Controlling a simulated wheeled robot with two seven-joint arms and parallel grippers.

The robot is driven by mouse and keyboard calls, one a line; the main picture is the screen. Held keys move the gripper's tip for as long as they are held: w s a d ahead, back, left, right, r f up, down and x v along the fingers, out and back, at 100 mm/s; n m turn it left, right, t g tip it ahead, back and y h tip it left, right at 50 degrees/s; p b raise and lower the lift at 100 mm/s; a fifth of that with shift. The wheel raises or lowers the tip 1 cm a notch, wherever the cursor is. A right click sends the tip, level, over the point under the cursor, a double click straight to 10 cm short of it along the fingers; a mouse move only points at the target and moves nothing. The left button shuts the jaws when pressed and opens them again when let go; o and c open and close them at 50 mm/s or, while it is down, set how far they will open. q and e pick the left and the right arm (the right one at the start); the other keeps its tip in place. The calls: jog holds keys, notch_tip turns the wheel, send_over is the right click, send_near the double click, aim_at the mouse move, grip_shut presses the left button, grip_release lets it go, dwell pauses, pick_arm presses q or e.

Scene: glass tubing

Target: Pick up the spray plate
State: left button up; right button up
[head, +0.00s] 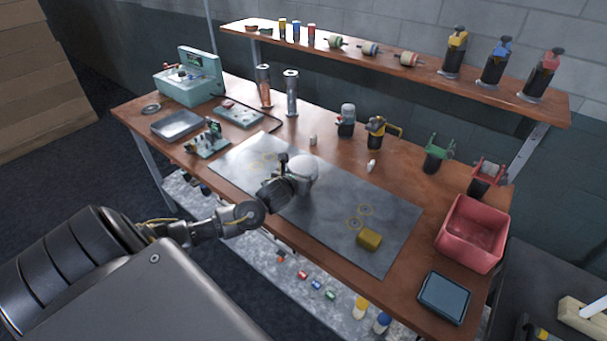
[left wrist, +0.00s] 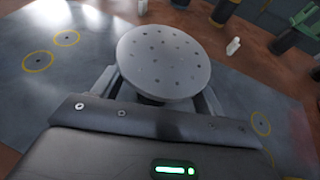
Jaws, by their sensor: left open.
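The spray plate (head: 303,167) is a pale round disc above the grey mat, near the middle of the bench in the head view. In the left wrist view the spray plate (left wrist: 163,58) shows a light grey face with several small dark holes. My left gripper (head: 292,183) is at the near side of the plate. Its fingers are open and show on either side beneath the disc in the left wrist view. The disc hides the fingertips and most of what is under it, so I cannot tell whether they touch it. My right gripper is in neither view.
The grey mat (head: 335,215) has yellow rings and a yellow block (head: 369,239). A small white piece (head: 371,166) stands behind the mat. A red bin (head: 472,234) and a dark blue tray (head: 444,298) are at the right. Two metal cylinders (head: 291,93) stand at the back.

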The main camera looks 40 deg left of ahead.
pick_arm(q)
jog(key=shift+w+f, duration=0.15)
jog(key=shift+w, duration=0.2)
jog(key=shift+a, duration=0.1)
jog(key=c, duration=1.2)
jog(key=shift+c, duration=0.3)
jog(key=shift+r, duration=0.2)
